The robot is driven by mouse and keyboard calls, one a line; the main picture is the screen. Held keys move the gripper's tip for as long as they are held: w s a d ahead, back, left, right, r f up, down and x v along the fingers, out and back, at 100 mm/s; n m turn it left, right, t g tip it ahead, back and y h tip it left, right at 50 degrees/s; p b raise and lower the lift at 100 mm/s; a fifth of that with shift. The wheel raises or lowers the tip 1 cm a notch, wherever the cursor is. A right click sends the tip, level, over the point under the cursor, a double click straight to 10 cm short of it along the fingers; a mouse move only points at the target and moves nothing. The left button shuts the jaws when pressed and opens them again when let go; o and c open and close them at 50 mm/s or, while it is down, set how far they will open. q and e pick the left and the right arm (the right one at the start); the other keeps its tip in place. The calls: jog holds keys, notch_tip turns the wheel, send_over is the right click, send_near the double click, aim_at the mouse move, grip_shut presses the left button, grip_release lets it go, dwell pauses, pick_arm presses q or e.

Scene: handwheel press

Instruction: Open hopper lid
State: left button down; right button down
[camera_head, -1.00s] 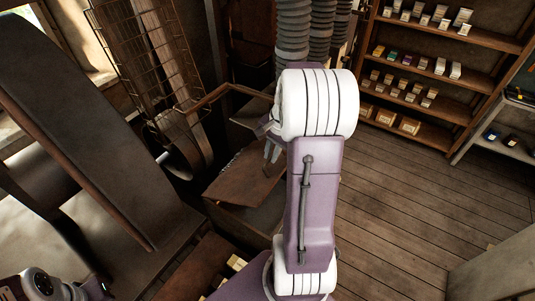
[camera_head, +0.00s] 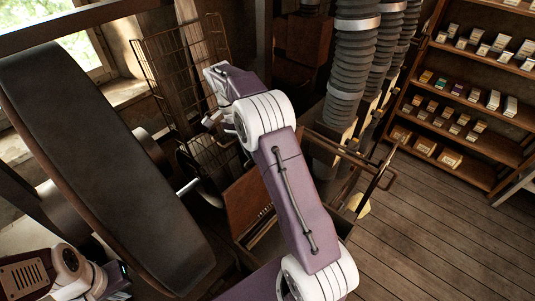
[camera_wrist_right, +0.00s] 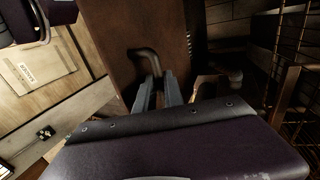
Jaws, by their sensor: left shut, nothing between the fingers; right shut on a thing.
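The hopper lid (camera_head: 249,199) is a brown panel standing steeply raised at the centre of the head view, partly behind my right arm. In the right wrist view the brown panel (camera_wrist_right: 120,30) carries a dark bent handle (camera_wrist_right: 146,56). My right gripper (camera_wrist_right: 158,78) is shut on that handle; in the head view its fingertips are hard to make out. The hopper box (camera_head: 262,246) shows below the lid, mostly hidden by my arm. My left gripper (camera_head: 118,283) is shut and empty at the lower left, away from the lid.
A large dark slanted panel (camera_head: 105,165) fills the left. A wire cage (camera_head: 180,70) stands behind. Ribbed hoses (camera_head: 350,70) and a metal rail frame (camera_head: 350,155) are right of my arm. Shelves with small boxes (camera_head: 465,100) stand far right, with open floor (camera_head: 420,235) before them.

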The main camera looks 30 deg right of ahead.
pick_arm(q)
jog(key=shift+w+d, duration=0.15)
jog(key=shift+w, duration=0.85)
pick_arm(e)
jog(key=shift+w+a+f+g, duration=0.15)
jog(key=shift+w+g, duration=0.1)
jog(key=shift+w, duration=0.3)
jog(key=shift+w+a+f+g, duration=0.1)
jog(key=shift+w+a+g, duration=0.15)
jog(key=shift+w, duration=0.35)
jog(key=shift+w+a+f+g, duration=0.15)
jog(key=shift+w+g, duration=0.15)
jog(key=shift+w, duration=0.25)
pick_arm(q)
jog(key=shift+s, duration=0.1)
pick_arm(e)
jog(key=shift+d, duration=0.1)
jog(key=c, duration=1.5)
grip_release()
jog(key=shift+s, duration=0.1)
jog(key=shift+o, duration=0.2)
jog(key=shift+r, duration=0.1)
